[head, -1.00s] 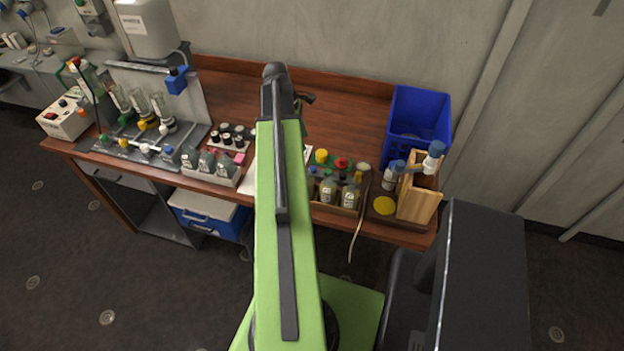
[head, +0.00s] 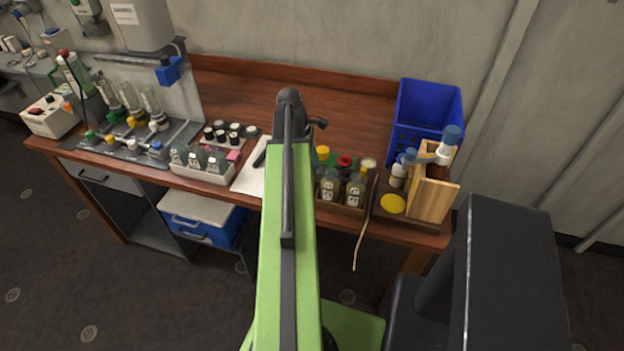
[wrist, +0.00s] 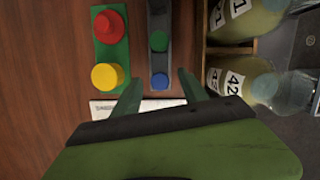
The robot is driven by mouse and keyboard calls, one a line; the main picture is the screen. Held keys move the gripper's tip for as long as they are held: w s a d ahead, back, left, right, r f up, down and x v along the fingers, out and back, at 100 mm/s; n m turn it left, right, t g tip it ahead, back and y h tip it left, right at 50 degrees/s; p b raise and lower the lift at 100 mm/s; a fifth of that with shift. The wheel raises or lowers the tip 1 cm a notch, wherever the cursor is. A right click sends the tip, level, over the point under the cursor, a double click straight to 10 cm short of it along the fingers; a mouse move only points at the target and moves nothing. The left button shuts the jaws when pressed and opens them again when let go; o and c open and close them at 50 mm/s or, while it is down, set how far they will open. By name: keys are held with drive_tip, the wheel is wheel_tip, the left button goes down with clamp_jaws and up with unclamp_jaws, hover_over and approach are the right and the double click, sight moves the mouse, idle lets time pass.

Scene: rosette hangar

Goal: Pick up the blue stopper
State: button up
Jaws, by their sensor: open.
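The blue stopper (wrist: 159,81) is a small round blue knob in the wrist view, standing on a narrow grey strip (wrist: 157,12) below a green stopper (wrist: 158,41). My gripper (wrist: 160,92) is open and empty, with one green finger on each side of the blue stopper in the picture. I cannot tell the height gap between the fingers and the stopper. In the head view my arm covers the gripper, and I cannot make out the blue stopper there.
A red stopper (wrist: 109,26) and a yellow stopper (wrist: 106,74) stand on a green strip left of the gripper. A wooden crate (wrist: 231,49) with bottles is close on the right. A blue basket (head: 428,105) stands at the back right; the bench behind my arm is clear.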

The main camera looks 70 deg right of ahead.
clamp_jaws()
idle(0.3)
